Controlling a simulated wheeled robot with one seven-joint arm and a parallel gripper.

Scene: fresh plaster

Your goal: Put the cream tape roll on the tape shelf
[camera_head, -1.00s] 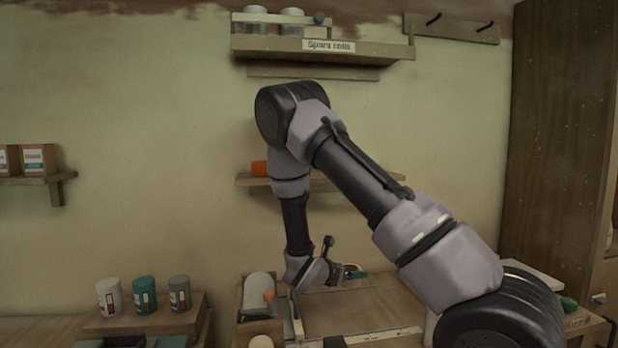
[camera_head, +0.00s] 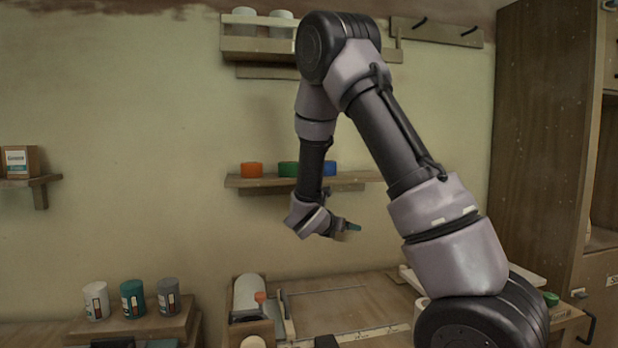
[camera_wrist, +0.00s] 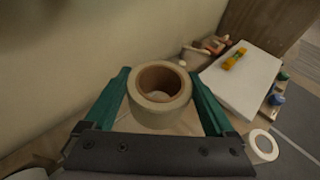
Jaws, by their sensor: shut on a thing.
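The cream tape roll (camera_wrist: 160,114) shows in the wrist view between the two green fingers of my gripper (camera_wrist: 160,95). My gripper is shut on it, with the roll's open centre facing the camera. In the head view my gripper (camera_head: 350,231) is raised above the workbench and a little below the wall shelf. The roll is hard to make out there. The tape shelf (camera_head: 262,183) is on the wall and carries an orange roll (camera_head: 251,170), a green roll (camera_head: 288,169) and a blue roll (camera_head: 329,169). My arm hides part of this shelf.
An upper shelf (camera_head: 262,47) holds pale rolls. The workbench (camera_head: 340,300) lies below my gripper. Several cans (camera_head: 133,298) stand on a wooden riser at the left. A tall wooden cabinet (camera_head: 540,150) stands at the right. Another pale roll (camera_wrist: 262,146) lies below in the wrist view.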

